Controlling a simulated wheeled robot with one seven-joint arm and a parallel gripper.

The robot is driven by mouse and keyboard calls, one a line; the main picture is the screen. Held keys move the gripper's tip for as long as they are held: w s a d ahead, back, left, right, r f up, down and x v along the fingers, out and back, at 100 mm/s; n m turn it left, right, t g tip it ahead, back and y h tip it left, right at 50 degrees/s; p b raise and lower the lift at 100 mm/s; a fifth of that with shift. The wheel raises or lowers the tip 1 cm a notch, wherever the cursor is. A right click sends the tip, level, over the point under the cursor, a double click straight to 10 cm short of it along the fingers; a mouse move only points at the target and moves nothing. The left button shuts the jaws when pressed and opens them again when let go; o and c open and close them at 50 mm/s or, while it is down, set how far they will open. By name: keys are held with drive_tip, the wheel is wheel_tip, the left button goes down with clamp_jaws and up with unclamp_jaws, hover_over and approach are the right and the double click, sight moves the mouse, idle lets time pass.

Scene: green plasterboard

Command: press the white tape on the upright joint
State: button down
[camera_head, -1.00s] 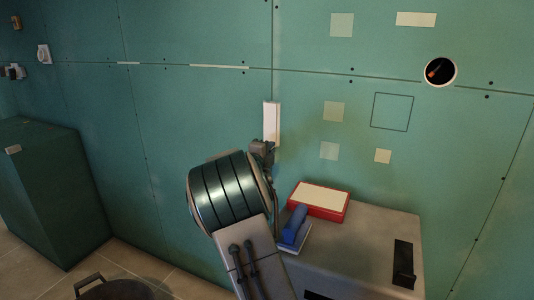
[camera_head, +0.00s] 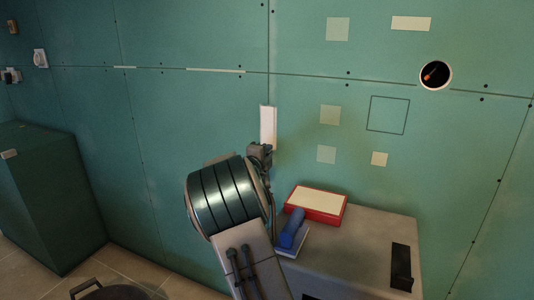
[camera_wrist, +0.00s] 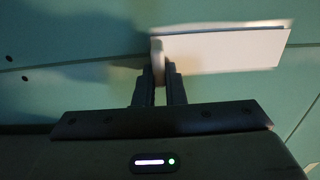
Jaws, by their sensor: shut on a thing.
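The white tape (camera_head: 268,127) is a short upright strip in the middle of the head view, lined up with the upright joint (camera_head: 269,45) between the green boards. My gripper (camera_head: 261,148) is at the strip's lower end. In the wrist view the tape (camera_wrist: 225,50) extends to the right from my fingers (camera_wrist: 160,80), which are shut on a pale piece at its near end. The upright joint runs left from there as a thin dark line (camera_wrist: 80,62). I cannot tell whether the whole strip touches the wall. My arm hides the joint below the gripper in the head view.
A grey-topped stand (camera_head: 350,245) at lower right holds a red-rimmed box (camera_head: 316,204) and a blue-handled tool (camera_head: 292,232). A round wall opening (camera_head: 435,75) and pale patches (camera_head: 330,115) are to the right. A dark green cabinet (camera_head: 45,205) stands at left.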

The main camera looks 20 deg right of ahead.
drive_tip(key=c, duration=1.4)
unclamp_jaws()
drive_tip(key=shift+c, duration=0.2)
drive_tip(key=v, duration=1.4)
drive_tip(key=s+a+r+n+g+y+p, duration=0.2)
drive_tip(key=s+a+r+n+y+p, duration=0.75)
drive_tip(key=n+y, duration=0.5)
drive_tip(key=s+d+n+g+h+p, duration=0.1)
drive_tip(key=s+n+g+p, duration=0.7)
drive_tip(key=s, duration=1.7)
drive_tip(key=d+n, duration=0.1)
drive_tip(key=n, duration=0.3)
drive_tip(key=shift+s+f+h, duration=0.2)
drive_tip(key=shift+f+h, duration=0.1)
drive_tip(key=shift+h, duration=0.05)
